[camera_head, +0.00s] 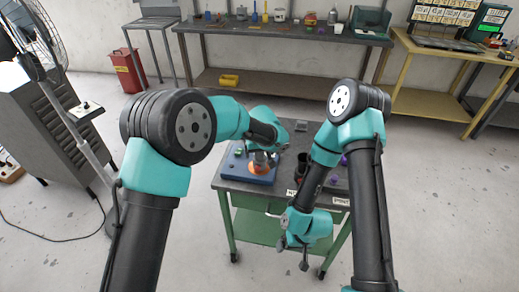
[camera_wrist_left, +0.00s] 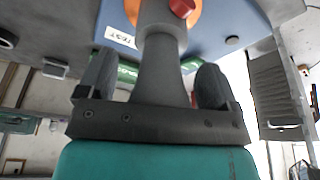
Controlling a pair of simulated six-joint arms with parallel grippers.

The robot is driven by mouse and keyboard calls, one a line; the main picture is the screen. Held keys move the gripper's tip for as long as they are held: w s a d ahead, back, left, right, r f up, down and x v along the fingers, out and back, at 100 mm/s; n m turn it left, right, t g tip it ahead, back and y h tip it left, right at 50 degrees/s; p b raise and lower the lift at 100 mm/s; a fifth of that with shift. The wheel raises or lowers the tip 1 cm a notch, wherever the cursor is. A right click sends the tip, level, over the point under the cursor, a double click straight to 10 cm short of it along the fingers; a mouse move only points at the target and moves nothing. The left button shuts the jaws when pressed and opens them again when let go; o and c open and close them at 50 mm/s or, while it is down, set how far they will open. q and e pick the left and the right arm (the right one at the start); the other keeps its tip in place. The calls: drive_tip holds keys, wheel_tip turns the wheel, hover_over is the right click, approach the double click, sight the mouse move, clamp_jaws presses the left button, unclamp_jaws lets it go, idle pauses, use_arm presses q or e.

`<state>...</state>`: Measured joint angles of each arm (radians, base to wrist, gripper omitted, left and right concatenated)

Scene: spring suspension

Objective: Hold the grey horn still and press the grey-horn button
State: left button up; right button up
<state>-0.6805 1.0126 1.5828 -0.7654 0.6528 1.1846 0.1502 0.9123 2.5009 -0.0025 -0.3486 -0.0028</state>
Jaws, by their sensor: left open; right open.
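The grey horn (camera_wrist_left: 158,75) stands between the two fingers of my left gripper (camera_wrist_left: 156,62) in the left wrist view, with a visible gap on each side. It rises from an orange round part (camera_wrist_left: 201,8) on a blue base (camera_wrist_left: 222,40). A red button (camera_wrist_left: 182,7) shows at the top edge beside the horn. In the head view the blue base (camera_head: 250,176) and orange part (camera_head: 259,169) sit on the table's left, and my left wrist partly hides the horn. My right gripper (camera_head: 294,255) is open and empty, low in front of the table.
The grey-topped table (camera_head: 232,187) has a green frame. Dark cups (camera_head: 302,162) and purple items stand right of the base, partly behind my right arm. A label (camera_wrist_left: 122,39) lies on the blue base. A workbench stands against the wall behind.

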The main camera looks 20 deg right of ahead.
use_arm(q)
drive_tip(key=c, duration=1.1)
drive_tip(key=shift+o, duration=0.2)
idle(0.5)
use_arm(e)
clamp_jaws()
idle(0.7)
idle(0.9)
